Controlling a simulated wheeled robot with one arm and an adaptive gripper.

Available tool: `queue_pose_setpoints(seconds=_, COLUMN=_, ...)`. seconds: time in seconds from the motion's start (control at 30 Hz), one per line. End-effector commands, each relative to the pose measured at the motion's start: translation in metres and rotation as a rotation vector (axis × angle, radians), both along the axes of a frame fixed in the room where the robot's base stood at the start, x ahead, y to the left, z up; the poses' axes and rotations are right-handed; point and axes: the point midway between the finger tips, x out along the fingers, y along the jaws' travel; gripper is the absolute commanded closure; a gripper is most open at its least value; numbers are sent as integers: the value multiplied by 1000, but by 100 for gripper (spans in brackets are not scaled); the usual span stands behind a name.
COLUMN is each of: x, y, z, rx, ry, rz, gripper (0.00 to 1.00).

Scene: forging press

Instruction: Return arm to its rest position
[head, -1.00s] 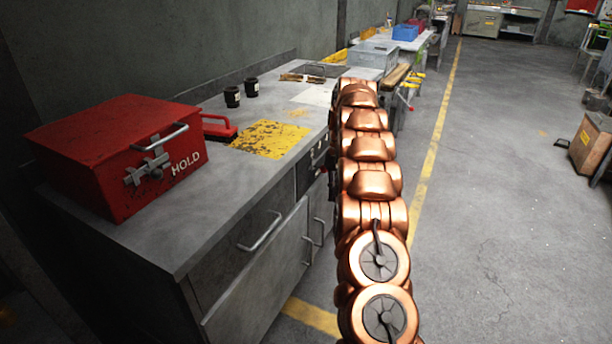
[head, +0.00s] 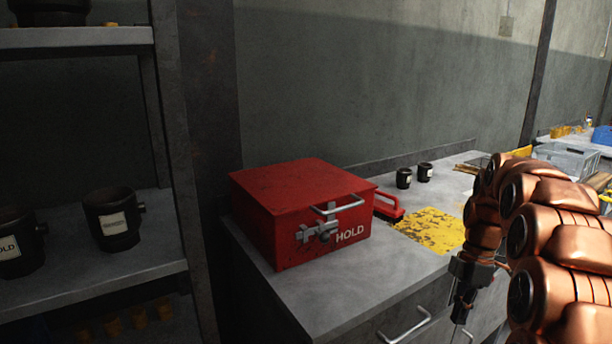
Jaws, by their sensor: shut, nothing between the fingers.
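My copper-coloured arm fills the right side of the head view, bent over in front of the workbench. My gripper (head: 463,308) hangs below its end, dark and pointing down, in front of the bench's drawer fronts. It is shut and nothing shows in it; its fingertips are small and dark in this view.
A red HOLD box (head: 295,221) with a latch sits shut on the grey workbench (head: 405,273). A shelf (head: 105,278) with black containers stands at left.

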Motion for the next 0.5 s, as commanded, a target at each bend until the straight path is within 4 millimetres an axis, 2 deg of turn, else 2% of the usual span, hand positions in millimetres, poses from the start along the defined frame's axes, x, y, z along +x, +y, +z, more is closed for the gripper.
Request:
queue_pose_setpoints(seconds=0.03, x=-10, y=12, z=4, rx=-18, ry=11, rz=-43, gripper=100)
queue_pose_setpoints(seconds=0.2, x=-42, y=43, z=14, rx=-88, ry=49, rz=-219, gripper=100)
queue_pose_setpoints(seconds=0.5, x=-110, y=89, z=19, rx=-215, ry=107, rz=-533, gripper=100)
